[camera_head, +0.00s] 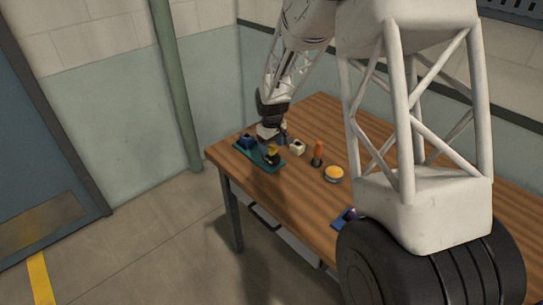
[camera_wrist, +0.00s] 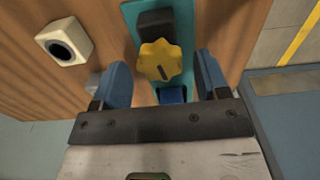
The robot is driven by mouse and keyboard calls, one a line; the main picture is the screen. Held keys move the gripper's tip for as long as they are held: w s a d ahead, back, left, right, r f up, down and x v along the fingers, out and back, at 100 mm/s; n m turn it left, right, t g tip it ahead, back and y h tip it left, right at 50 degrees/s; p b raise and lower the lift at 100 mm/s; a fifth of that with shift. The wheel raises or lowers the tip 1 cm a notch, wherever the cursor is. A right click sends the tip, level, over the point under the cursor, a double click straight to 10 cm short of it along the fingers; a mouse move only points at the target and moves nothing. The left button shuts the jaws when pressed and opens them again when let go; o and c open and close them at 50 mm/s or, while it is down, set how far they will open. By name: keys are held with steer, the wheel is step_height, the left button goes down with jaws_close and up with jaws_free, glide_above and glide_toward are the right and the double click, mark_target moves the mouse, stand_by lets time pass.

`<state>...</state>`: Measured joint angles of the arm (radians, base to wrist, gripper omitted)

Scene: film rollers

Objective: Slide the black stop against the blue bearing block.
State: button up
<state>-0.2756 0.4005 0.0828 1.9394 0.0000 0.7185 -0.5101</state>
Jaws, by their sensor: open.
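The black stop (camera_wrist: 156,22) sits on a teal base plate (camera_wrist: 131,14) and has a yellow lobed knob (camera_wrist: 160,60). In the head view the stop's knob (camera_head: 273,149) is near the right end of the plate. The blue bearing block (camera_head: 247,142) is near the left end, with a gap between them. In the wrist view the blue block (camera_wrist: 172,95) shows only in part, below the knob and close to my gripper's body. My gripper (camera_wrist: 164,60) is open, with its blue fingers on either side of the knob and apparently not touching it.
A cream block with a dark round hole (camera_head: 298,147) stands beside the plate. An orange-topped upright piece (camera_head: 318,152), a round yellow-topped container (camera_head: 333,173) and a blue item (camera_head: 345,217) stand further right on the wooden table (camera_head: 290,190). The table's left edge is close to the plate.

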mark_target(256, 150)
steer(key=shift+f, duration=2.6)
steer(key=shift+c, duration=0.5)
steer(key=c, duration=1.1)
steer(key=w+a, duration=0.6)
steer(key=shift+w+a+r, duration=0.1)
steer(key=shift+w+a, duration=0.2)
steer(key=o, duration=1.2)
